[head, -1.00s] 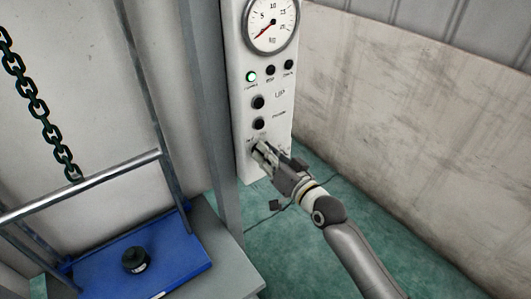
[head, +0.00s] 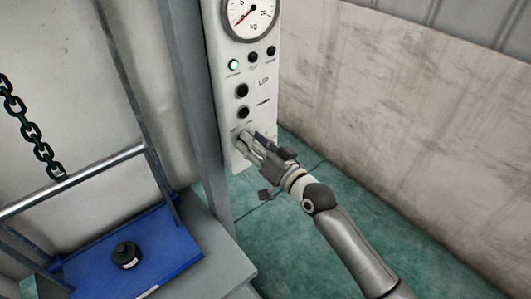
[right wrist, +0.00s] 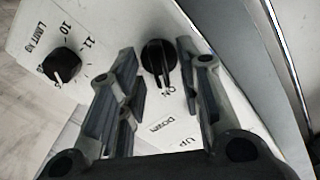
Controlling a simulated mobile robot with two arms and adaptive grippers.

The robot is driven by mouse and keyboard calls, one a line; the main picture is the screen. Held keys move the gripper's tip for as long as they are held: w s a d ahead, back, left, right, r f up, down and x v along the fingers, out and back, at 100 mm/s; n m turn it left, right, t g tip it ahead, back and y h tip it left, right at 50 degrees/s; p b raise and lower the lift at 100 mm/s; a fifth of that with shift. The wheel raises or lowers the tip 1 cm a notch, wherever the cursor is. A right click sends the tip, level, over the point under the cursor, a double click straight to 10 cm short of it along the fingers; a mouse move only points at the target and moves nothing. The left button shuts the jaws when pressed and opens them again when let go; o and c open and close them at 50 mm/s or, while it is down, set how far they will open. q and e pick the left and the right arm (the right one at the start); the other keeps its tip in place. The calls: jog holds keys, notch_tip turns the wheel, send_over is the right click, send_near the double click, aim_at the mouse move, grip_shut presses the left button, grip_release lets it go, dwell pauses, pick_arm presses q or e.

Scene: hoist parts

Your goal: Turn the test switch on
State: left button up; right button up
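A black rotary switch (right wrist: 158,57) with an ON label beside it sits on the white panel in the right wrist view; I take it as the test switch. Its raised grip points roughly toward ON; the exact setting is hard to tell. My right gripper (right wrist: 157,70) is open, with one finger on each side of the switch and visible gaps between. In the head view my right gripper (head: 246,142) is at the lower part of the control panel (head: 222,100) and hides the switch. My left gripper is not in view.
A second black knob (right wrist: 62,65), marked LIMIT KG, is close to the fingers. The panel has a dial gauge (head: 250,14), a lit green lamp (head: 233,64) and several black buttons. A grey post (head: 195,110) stands left of it. A blue platform (head: 175,245) and chain (head: 35,145) are further left.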

jog(key=v, duration=1.1)
jog(key=shift+s, duration=0.2)
jog(key=shift+d, duration=0.1)
